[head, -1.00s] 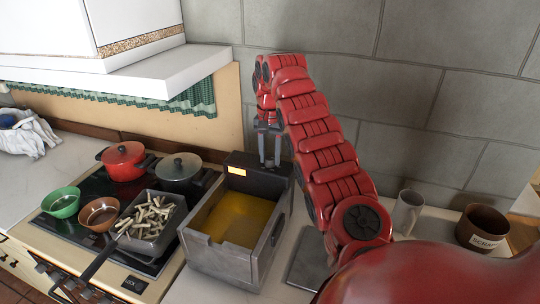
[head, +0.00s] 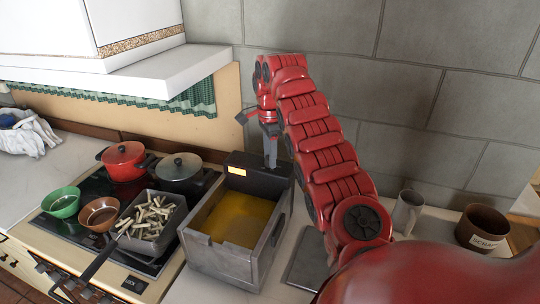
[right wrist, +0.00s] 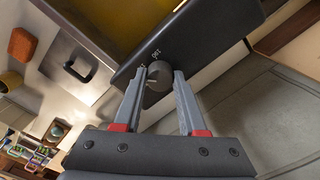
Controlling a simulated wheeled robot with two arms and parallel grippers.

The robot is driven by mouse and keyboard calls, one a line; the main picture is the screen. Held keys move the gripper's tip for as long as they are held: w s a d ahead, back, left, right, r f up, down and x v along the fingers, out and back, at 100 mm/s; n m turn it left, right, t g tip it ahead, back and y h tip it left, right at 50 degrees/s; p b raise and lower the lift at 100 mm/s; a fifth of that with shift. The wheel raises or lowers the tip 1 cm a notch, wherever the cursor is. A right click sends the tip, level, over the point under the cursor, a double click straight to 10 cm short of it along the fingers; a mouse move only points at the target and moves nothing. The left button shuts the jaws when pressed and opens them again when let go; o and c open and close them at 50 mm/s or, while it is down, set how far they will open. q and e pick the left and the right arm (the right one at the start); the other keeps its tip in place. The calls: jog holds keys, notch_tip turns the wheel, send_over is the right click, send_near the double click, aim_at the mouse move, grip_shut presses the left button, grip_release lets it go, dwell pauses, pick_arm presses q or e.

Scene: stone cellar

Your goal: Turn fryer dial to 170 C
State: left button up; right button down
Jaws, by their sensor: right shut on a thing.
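The dial's pointer cannot be made out. In the head view the dial is hidden. My left gripper is not in view.
A grey mug (head: 407,212) and a brown scrap pot (head: 483,228) stand at the right. A stone wall is behind.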

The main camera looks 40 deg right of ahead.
jog(key=shift+m, duration=1.1)
jog(key=shift+c, duration=2.3)
grip_release()
notch_tip(320, 180, up, 17)
jog(key=p, duration=1.7)
jog(key=shift+r, duration=0.2)
jog(key=shift+f, duration=0.1)
